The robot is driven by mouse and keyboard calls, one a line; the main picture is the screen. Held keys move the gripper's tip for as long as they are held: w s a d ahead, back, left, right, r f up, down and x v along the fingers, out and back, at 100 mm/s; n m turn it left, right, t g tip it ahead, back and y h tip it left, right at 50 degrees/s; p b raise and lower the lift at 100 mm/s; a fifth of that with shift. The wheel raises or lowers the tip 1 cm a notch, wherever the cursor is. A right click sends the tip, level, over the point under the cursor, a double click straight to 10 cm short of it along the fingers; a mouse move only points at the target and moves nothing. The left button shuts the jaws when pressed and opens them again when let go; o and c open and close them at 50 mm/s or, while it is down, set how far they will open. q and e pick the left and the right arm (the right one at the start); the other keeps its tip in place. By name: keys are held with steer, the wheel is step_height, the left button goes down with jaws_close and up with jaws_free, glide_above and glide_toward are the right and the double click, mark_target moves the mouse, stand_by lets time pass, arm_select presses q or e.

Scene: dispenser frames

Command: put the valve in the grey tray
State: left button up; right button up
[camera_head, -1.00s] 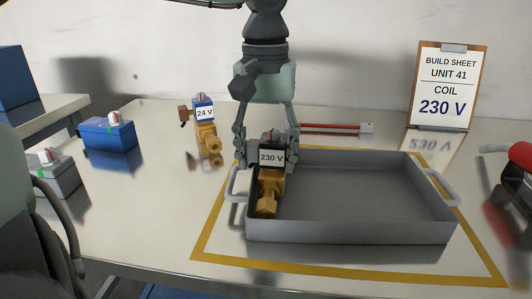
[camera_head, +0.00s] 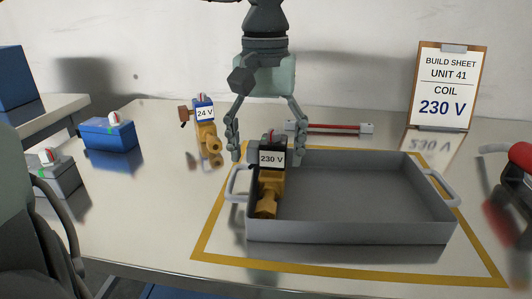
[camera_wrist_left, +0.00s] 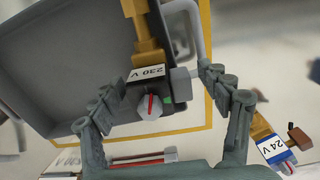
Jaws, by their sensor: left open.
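The 230 V valve (camera_head: 268,188) has a brass body and a black coil with a white label. It is inside the grey tray (camera_head: 350,232), at the left end. My left gripper (camera_head: 266,150) is open, with its fingers spread on either side of the black coil. The left wrist view shows the coil's 230 V label (camera_wrist_left: 147,73) between the open fingertips, with gaps at both sides. A second valve, with a blue 24 V coil (camera_head: 204,112), stands on the table behind and left of the tray. My right gripper is not in view.
A clipboard (camera_head: 447,85) reads "Unit 41, coil 230 V". A red bar (camera_head: 335,128) lies behind the tray. A blue box (camera_head: 108,134) and a grey box (camera_head: 58,175) are at the left. A red and black object (camera_head: 518,175) is at the right edge.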

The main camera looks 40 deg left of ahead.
arm_select(q)
step_height(320, 180, up, 10)
steer(key=shift+r+p, duration=0.1)
steer(key=shift+p, duration=0.25)
steer(key=shift+r, duration=0.55)
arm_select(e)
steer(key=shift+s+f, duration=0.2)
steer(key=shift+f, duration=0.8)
